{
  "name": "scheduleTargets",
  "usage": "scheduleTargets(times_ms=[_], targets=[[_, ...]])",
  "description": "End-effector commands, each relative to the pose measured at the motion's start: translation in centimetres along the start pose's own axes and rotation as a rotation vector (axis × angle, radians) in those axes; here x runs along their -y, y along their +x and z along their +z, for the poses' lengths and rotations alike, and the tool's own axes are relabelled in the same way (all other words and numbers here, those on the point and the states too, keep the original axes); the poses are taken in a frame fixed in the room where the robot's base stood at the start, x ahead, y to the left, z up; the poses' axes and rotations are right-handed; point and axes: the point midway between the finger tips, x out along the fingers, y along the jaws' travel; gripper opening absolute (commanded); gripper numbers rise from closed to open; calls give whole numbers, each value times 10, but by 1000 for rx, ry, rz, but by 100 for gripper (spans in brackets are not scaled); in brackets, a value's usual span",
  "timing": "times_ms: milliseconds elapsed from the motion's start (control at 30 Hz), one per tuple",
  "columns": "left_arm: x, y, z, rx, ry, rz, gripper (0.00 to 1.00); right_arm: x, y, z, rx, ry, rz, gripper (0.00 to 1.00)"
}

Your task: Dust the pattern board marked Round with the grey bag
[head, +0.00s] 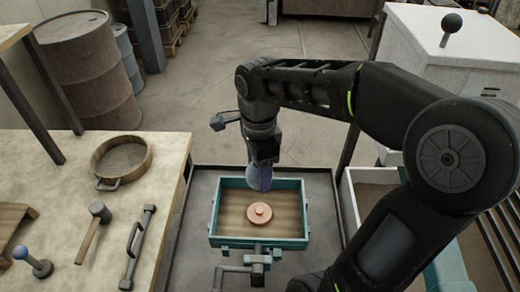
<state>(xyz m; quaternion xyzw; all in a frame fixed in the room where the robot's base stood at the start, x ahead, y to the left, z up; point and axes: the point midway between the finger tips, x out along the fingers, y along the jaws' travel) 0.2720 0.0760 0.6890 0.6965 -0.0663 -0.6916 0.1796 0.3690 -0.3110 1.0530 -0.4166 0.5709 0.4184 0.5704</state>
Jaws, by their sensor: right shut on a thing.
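My right gripper (264,160) reaches in from the right and points down. It is shut on a small blue-grey bag (261,178), held over the back edge of a teal frame. The gripper hides the bag's upper part. Inside the frame (228,242) lies a wooden pattern board (235,211) with a round, pinkish pattern (259,214) at its middle. The bag is above and behind this pattern, apart from it. I cannot read any marking on the board. My left gripper is not in view.
A bench at left holds a round sieve (123,160), a mallet (93,230), a bar tool (139,245) and a blue-knobbed tool (31,262). At right stand a sand-filled bin (350,205) and a white cabinet (425,60). Drums (90,68) stand behind.

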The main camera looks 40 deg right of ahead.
Motion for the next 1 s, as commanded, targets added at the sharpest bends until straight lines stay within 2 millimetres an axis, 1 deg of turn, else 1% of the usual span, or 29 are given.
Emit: scheduleTargets(times_ms=[467, 800, 1000], targets=[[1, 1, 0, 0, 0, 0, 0, 0, 1, 0, 0, 0, 0, 16], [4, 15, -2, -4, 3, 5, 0, 0, 24, 0, 0, -1, 0, 16], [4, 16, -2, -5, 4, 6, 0, 0, 25, 0, 0, -1, 0, 16]])
